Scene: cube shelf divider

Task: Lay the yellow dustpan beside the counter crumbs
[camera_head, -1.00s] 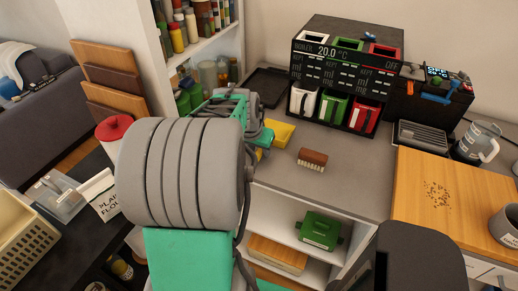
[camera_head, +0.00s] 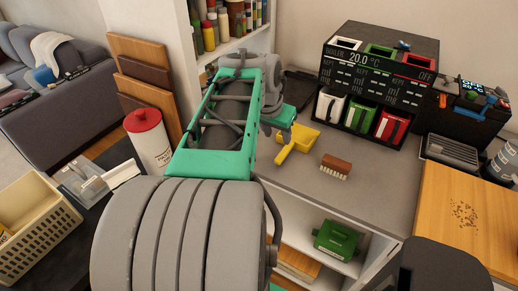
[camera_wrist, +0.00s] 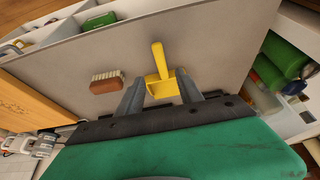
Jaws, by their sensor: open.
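The yellow dustpan (camera_head: 304,137) lies on the grey counter, its handle pointing toward the counter's front edge. It also shows in the wrist view (camera_wrist: 163,86), where my gripper (camera_wrist: 161,92) is open with one finger on each side of the pan. I cannot tell whether the fingers touch it. In the head view my gripper (camera_head: 285,130) is at the pan's left, partly hidden by my arm. Small brown crumbs (camera_head: 464,214) lie on a wooden board (camera_head: 440,238) at the right.
A wooden brush (camera_head: 336,166) with pale bristles lies right of the dustpan, between it and the board. Behind stands a black rack (camera_head: 378,80) with white, green and red containers. A dark toaster-like grille (camera_head: 452,150) sits behind the board. Open shelves below hold a green box (camera_head: 336,239).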

